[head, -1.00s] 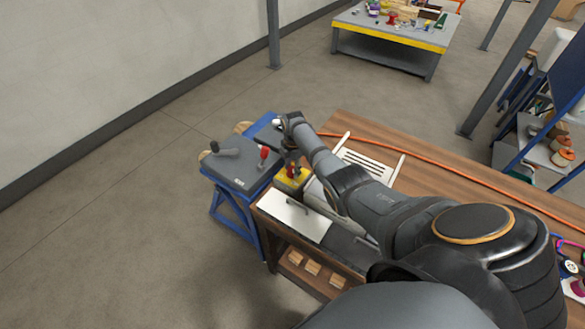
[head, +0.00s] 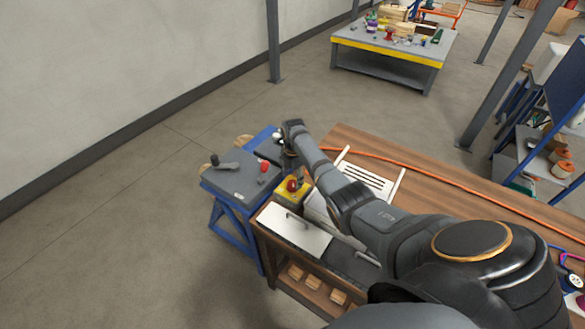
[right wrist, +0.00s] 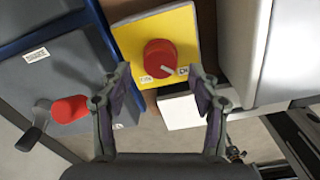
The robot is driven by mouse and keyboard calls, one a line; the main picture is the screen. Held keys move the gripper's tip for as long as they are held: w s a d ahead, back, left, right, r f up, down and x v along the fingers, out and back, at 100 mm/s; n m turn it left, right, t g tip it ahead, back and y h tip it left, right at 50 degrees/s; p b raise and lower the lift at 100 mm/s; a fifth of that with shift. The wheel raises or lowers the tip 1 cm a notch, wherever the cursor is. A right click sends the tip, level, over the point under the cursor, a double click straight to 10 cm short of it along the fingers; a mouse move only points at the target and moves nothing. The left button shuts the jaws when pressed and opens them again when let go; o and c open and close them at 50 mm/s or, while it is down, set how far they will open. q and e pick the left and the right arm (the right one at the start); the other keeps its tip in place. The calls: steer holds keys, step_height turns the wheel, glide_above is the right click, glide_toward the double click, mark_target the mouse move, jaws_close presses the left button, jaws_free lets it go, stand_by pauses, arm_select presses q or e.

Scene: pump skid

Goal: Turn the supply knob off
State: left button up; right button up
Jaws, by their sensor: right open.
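The red round knob (right wrist: 160,57) sits on a yellow plate (right wrist: 183,27) and has a white pointer line aimed to the lower right in the right wrist view. Small labels stand at its lower left and lower right; I cannot read them surely. In the head view the knob (head: 292,184) shows on the yellow box (head: 309,192) at the bench's left end. My right gripper (right wrist: 160,70) is open, its two fingers apart on either side of the knob in the picture, and it holds nothing. I cannot tell the gap to the knob. My left gripper is not in view.
A blue stand (head: 227,216) with a grey top carries a red-capped handle (right wrist: 70,109) and a dark lever (right wrist: 37,125) beside the knob. A white panel with a handle (head: 294,231) lies in front. An orange hose (head: 425,165) crosses the wooden bench.

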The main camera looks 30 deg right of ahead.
mark_target(293, 184)
step_height(293, 184, up, 9)
steer(key=shift+r, duration=0.2)
steer(key=shift+s, duration=0.15)
stand_by(0.3)
